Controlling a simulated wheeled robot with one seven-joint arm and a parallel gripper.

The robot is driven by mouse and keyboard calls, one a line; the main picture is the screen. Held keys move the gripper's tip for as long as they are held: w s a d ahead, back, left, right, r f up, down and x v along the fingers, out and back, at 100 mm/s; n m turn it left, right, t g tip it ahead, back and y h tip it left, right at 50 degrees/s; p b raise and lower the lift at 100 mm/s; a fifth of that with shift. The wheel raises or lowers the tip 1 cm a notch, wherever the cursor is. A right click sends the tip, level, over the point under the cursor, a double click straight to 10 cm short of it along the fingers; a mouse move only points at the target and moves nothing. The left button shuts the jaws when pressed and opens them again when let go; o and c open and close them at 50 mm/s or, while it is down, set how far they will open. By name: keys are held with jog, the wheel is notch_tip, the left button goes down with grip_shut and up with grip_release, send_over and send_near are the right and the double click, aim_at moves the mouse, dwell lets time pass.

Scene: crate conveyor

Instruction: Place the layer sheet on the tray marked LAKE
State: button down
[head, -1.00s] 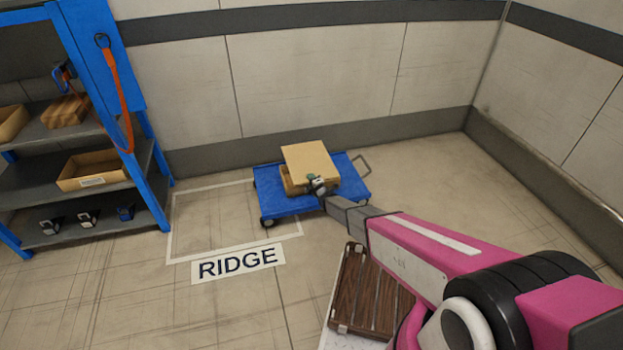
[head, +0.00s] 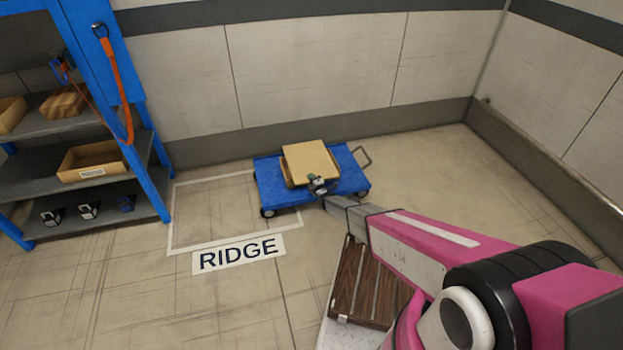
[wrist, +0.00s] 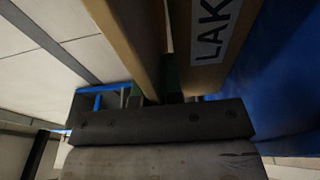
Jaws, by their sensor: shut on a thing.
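The layer sheet (head: 311,161) is a flat tan square. My gripper (head: 317,184) is shut on its near edge and holds it over the tray (head: 285,173), a tan box on the blue cart. The sheet hides most of the tray, and whether they touch is unclear. In the wrist view the tray's wall (wrist: 190,75) carries a label reading "LAK", the rest cut off. The sheet (wrist: 125,35) runs beside that wall, with a narrow gap between them, and my gripper's green fingertips (wrist: 158,84) are at its edge.
The blue cart (head: 265,188) stands by the back wall, beside a floor outline with a RIDGE sign (head: 239,253). A blue shelf rack (head: 140,90) with boxes is at left. A brown slatted surface (head: 365,290) lies under my arm. Floor left of the cart is clear.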

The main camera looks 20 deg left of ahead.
jog(key=shift+f, duration=0.55)
jog(key=c, duration=1.2)
grip_release()
